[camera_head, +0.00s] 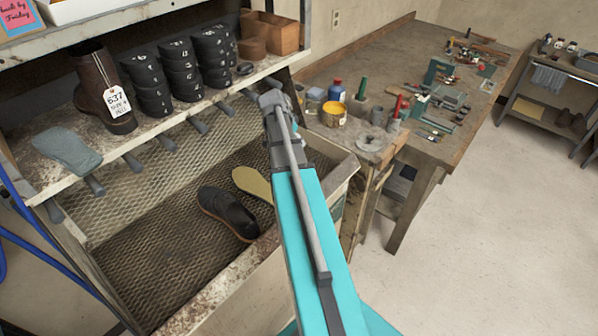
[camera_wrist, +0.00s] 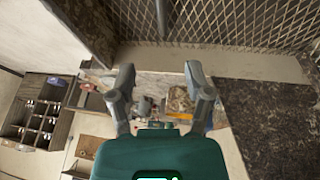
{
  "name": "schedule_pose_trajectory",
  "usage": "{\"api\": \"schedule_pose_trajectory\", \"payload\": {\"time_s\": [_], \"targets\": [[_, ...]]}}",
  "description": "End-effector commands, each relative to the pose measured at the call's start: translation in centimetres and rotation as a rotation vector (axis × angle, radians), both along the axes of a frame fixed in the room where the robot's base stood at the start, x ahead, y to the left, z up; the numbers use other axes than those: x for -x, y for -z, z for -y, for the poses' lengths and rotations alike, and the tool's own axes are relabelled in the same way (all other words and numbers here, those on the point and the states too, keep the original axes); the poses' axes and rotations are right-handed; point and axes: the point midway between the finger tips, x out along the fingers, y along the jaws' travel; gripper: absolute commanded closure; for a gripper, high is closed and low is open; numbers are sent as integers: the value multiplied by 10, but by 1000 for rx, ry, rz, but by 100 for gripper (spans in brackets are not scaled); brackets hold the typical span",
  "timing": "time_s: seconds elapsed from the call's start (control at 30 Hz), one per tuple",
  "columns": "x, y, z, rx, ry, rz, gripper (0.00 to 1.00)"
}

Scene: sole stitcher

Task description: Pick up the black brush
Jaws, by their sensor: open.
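I cannot pick out a black brush with certainty in either view. A small black object (camera_head: 245,68) lies on the shelf beside the black stacks, but it is too small to identify. My gripper is open and empty in the wrist view (camera_wrist: 160,70), its two fingers spread apart. In the head view my teal arm reaches up and away, and its grey end is in front of the right part of the shelf. The arm hides part of the mesh bin and the shelf edge behind it.
The rusty shelf (camera_head: 165,123) holds a tagged brown boot (camera_head: 96,82), black stacks and a wooden box (camera_head: 270,36). Below, a black shoe (camera_head: 228,212) lies in the mesh bin (camera_head: 130,245). A cluttered workbench (camera_head: 372,62) with a yellow can (camera_head: 333,115) stands right. The floor there is clear.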

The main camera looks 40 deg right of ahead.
Motion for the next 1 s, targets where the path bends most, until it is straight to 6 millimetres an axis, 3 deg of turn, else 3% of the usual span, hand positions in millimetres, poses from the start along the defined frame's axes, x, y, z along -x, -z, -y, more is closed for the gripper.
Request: {"api": "schedule_pose_trajectory", "payload": {"time_s": [0.7,1.0], "targets": [[7,58,22,0,-2,0,35],[9,71,28,0,-2,0,35]]}}
